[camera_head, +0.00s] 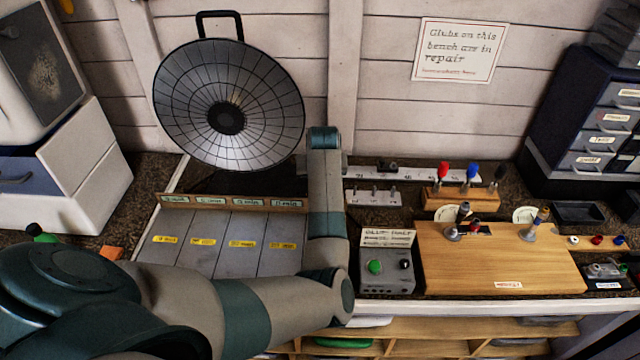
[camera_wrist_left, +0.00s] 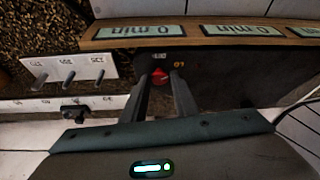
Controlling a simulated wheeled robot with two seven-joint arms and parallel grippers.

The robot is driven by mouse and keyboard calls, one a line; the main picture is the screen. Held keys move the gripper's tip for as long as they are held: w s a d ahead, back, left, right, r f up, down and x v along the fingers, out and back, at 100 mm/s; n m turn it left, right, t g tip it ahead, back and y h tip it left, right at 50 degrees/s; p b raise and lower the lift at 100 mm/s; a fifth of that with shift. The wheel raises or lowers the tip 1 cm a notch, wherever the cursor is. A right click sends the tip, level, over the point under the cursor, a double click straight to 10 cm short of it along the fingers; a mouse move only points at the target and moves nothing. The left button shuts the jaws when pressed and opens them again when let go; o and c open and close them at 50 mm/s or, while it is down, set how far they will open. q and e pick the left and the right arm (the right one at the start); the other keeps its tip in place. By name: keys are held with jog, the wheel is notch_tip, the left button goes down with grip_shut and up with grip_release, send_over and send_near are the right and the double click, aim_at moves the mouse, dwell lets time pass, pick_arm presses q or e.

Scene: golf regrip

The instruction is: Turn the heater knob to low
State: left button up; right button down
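The heater (camera_head: 190,110) is the round dish with a dark centre and a handle on top, at the back left. Its red knob (camera_wrist_left: 158,74) shows in the left wrist view on a dark panel, with small upside-down labels, one seeming to read LO, beside it. My left gripper (camera_wrist_left: 160,82) is open, with its fingertips on either side of the knob; I cannot tell whether they touch it. In the head view my left arm hides this gripper and the knob. The knob's exact pointing direction is too small to tell. My right gripper is not in view.
A tray of lanes (camera_head: 220,243) with time labels lies in front of the heater. A rail with pegs (camera_head: 372,197) is right of my arm. A grey box with a green button (camera_head: 387,275) and a wooden board (camera_head: 520,268) stand further right.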

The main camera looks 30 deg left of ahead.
pick_arm(q)
jog(key=shift+o, duration=1)
jog(key=shift+b+v, duration=0.35)
jog(key=shift+v, duration=0.45)
jog(key=b+v, duration=0.3)
jog(key=v, duration=1.3)
jog(key=shift+w+f, duration=0.1)
jog(key=shift+w, duration=0.05)
